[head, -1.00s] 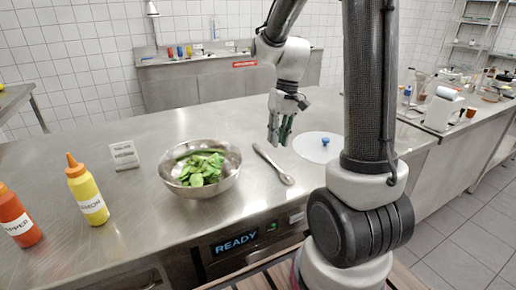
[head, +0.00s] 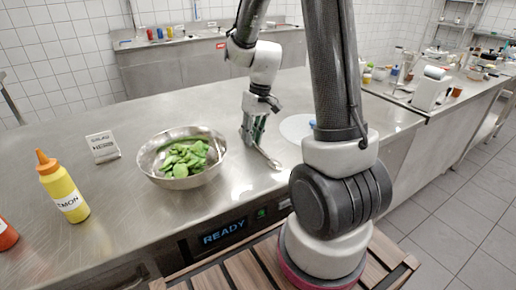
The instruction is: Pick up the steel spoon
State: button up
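The steel spoon (head: 274,163) lies on the steel counter (head: 110,195), just right of the metal bowl. Its bowl end points to the lower right, and most of its handle is hidden behind or under my gripper. My gripper (head: 249,141) points down at the spoon's handle, with its fingertips low, at or close to the counter. I cannot tell whether the fingers touch the handle or are closed on it.
The metal bowl (head: 148,172) of green leaves (head: 185,156) stands close left of my gripper. A white round lid (head: 298,126) lies to the right, partly behind my arm. A yellow bottle (head: 63,188) and a small sign (head: 103,147) stand further left.

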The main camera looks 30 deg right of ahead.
grip_shut()
